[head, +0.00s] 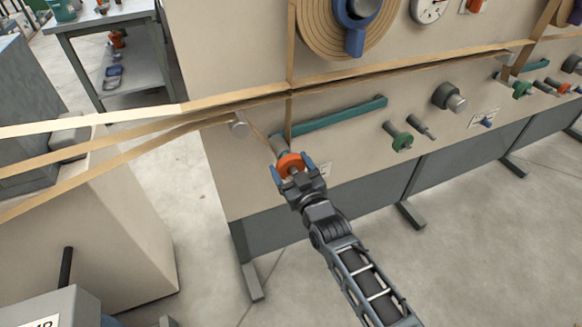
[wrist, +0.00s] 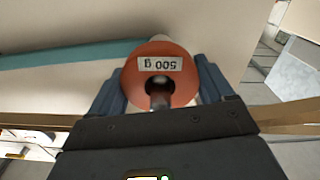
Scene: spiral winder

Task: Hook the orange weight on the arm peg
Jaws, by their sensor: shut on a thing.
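The orange weight (head: 291,161) is a round disc with a central hole. Its label reads "500 g", upside down in the wrist view (wrist: 137,84). My gripper (head: 292,169) is shut on it, with blue fingers on both sides (wrist: 161,88). The teal arm (head: 340,115) slopes across the front of the beige machine. A pale grey cylinder (head: 278,143), seemingly the arm peg, shows at its left end, directly behind the weight. A greyish shaft shows in the weight's hole in the wrist view. I cannot tell whether the peg passes through the hole.
Tan strips (head: 200,108) run across the machine front above my gripper. A grey roller (head: 239,125) is just left. A beige cabinet (head: 100,220) stands at the left. Floor in front is clear.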

